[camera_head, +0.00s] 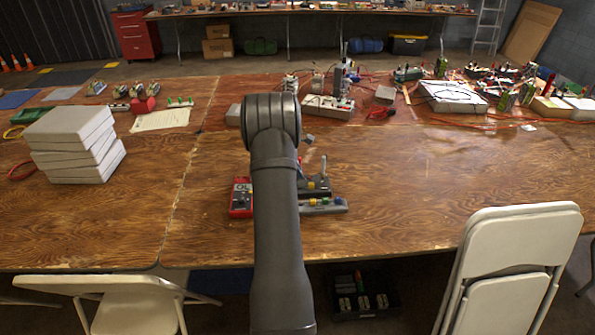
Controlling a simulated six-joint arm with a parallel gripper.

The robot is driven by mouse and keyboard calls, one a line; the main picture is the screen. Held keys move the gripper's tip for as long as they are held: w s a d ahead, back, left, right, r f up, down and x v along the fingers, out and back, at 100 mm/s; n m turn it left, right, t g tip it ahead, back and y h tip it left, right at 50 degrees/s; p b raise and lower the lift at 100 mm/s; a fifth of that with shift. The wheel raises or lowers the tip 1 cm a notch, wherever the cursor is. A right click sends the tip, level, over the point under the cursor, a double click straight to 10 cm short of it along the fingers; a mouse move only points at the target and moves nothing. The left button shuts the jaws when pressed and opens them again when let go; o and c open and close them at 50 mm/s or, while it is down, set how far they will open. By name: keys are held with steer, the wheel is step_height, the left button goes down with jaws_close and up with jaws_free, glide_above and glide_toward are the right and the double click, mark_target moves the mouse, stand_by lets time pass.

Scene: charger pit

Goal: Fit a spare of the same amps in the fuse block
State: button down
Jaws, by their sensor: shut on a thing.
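On the table just right of my arm is a dark block (318,190) with small yellow and blue pieces on top and a thin upright part at its back. In front of it lies a low grey strip (335,207) holding small coloured pieces that look like fuses. Which of the two is the fuse block, I cannot tell. The left ends of both are hidden behind my arm. The amp markings are too small to read. My gripper is hidden behind my own arm, so its jaws and anything in them do not show.
A red multimeter (241,197) lies left of my arm. A stack of pale boxes (75,145) stands on the left table. A power strip (328,106), red cables and electrical parts crowd the back. The table's right front is clear. Folding chairs (515,262) stand at the front edge.

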steer(key=shift+r, duration=0.85)
steer(key=shift+f, duration=3.05)
steer(key=shift+f, duration=0.7)
steer(key=c, duration=1)
jaws_free()
steer(key=shift+r, duration=3.75)
